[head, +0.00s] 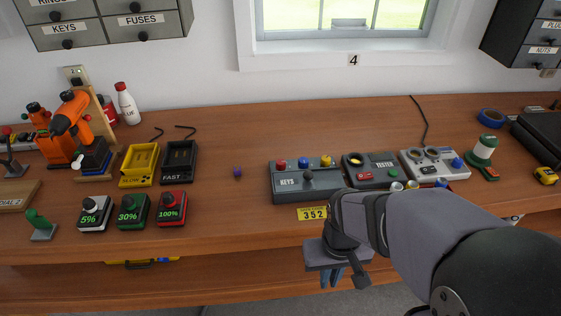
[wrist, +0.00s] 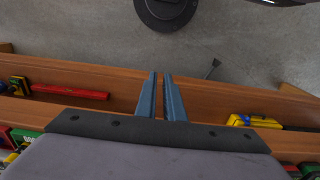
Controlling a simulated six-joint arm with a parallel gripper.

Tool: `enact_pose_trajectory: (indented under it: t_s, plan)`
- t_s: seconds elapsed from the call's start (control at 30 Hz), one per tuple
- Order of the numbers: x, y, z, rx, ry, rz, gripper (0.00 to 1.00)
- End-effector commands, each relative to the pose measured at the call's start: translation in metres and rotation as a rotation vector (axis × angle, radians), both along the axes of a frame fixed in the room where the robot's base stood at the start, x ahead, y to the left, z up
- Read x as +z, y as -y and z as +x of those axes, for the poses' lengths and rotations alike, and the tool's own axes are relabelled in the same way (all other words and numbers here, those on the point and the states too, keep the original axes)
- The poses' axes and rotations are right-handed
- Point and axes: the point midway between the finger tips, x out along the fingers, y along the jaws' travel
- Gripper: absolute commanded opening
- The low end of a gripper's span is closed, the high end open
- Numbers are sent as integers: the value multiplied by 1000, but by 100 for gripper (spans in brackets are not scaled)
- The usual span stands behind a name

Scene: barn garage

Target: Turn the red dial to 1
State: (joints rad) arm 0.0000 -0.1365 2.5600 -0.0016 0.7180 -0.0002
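A red knob (head: 281,164) stands on top of the grey KEYS box (head: 308,183), beside a blue and a yellow knob, in the head view. Other red controls show on the panel at the far left (head: 8,131) and on the middle box (head: 368,172). No numbers around a dial can be read, so I cannot tell which is the red dial or its setting. My gripper (head: 332,280) points down in front of the bench's front edge, apart from all of these. In the wrist view its blue fingers (wrist: 160,76) are slightly apart with nothing between them.
Three small boxes marked 5% (head: 94,213), 30% (head: 132,211) and 100% (head: 171,209) stand at the left front. A light-grey box (head: 435,165) stands at right. Below the bench, a shelf (wrist: 205,98) holds a red bar (wrist: 70,92).

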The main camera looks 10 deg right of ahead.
Motion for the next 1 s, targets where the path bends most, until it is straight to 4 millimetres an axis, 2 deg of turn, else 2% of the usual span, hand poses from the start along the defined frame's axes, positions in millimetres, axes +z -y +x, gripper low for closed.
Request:
enact_pose_trajectory:
  t_s: [0.03, 0.1, 0.13, 0.27, 0.37, 0.53, 0.7, 0.9, 1.0]
  plan:
    - [1, 0, 1, -1, 1, -1, 22]
    - [3, 0, 6, -6, 4, -3, 38]
    - [4, 0, 9, -10, 6, -5, 43]
    - [15, -1, 36, -44, 25, -20, 43]
    - [27, -4, 71, -93, 53, -39, 43]
    - [51, -15, 149, -211, 124, -73, 43]
    - [71, -35, 226, -344, 214, -95, 43]
    - [86, -60, 293, -480, 312, -94, 43]
    - [91, -70, 314, -530, 347, -90, 43]
